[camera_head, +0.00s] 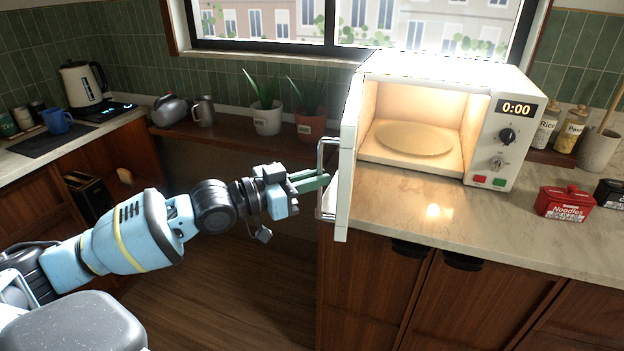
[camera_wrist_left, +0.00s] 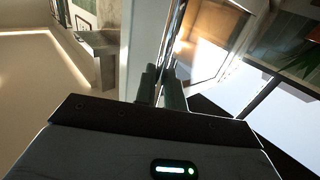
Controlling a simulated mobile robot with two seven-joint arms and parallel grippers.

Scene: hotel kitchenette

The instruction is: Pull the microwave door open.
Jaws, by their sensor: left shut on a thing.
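The white microwave (camera_head: 488,140) stands on the counter with its lit interior showing and a round turntable (camera_head: 415,138) inside. Its door (camera_head: 345,170) is swung wide open on the left and seen nearly edge-on. The metal bar handle (camera_head: 321,155) is on the door's outer face, to its left. My left gripper (camera_head: 322,182) reaches in from the left and is shut on the handle. In the left wrist view the two fingers (camera_wrist_left: 160,88) are close together with the handle running between them. My right gripper does not show.
The counter (camera_head: 410,215) runs below the microwave, with a red noodles tin (camera_head: 565,203) to its right. Potted plants (camera_head: 267,116) stand on a low shelf behind the door. The floor (camera_head: 240,300) under my left arm is clear.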

